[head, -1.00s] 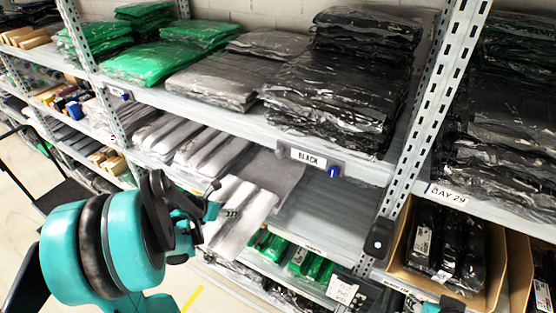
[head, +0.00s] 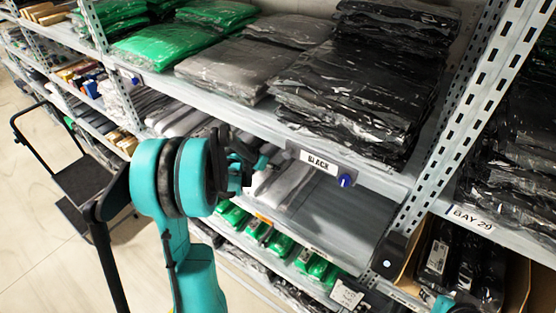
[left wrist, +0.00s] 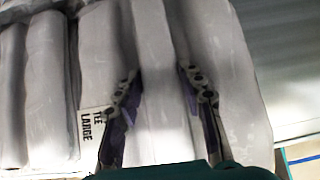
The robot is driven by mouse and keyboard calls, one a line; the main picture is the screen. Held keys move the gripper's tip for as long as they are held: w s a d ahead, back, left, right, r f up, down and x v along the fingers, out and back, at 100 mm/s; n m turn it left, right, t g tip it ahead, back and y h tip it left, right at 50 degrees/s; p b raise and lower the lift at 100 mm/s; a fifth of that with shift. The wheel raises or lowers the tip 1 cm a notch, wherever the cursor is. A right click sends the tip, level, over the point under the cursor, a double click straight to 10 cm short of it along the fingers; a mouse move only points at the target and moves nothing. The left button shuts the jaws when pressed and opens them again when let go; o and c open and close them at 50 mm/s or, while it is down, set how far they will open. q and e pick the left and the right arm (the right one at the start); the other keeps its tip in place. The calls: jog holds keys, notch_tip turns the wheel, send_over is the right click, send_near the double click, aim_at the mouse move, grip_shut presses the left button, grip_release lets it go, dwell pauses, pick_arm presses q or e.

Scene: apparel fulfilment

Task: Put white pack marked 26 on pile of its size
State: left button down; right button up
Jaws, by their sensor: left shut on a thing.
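My left gripper (left wrist: 160,85) is shut on a white pack (left wrist: 225,60) with long soft folds, one finger on each side of a fold in the left wrist view. In the head view the pack (head: 287,187) is partly hidden behind my left gripper (head: 260,165), at the middle shelf under the BLACK label. No 26 mark can be read. More white packs (left wrist: 45,85) lie close at its left, with a tag (left wrist: 91,126) reading TEE LARGE between. I cannot tell whether the held pack rests on anything.
A bare stretch of grey shelf (head: 335,222) lies right of the held pack. A slotted upright (head: 455,130) and an open carton (head: 515,285) stand at the right.

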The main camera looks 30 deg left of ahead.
aim_at(277, 159)
pick_arm(q)
jog(key=w, duration=0.5)
jog(key=shift+d, duration=0.3)
jog(key=shift+f, duration=0.65)
jog(key=shift+s+f, duration=0.1)
jog(key=shift+f, duration=0.05)
jog(key=shift+s, duration=0.15)
jog(key=shift+f+b, duration=0.15)
jog(key=shift+b, duration=0.15)
jog(key=c, duration=0.9)
grip_release()
jog(key=shift+r, duration=0.25)
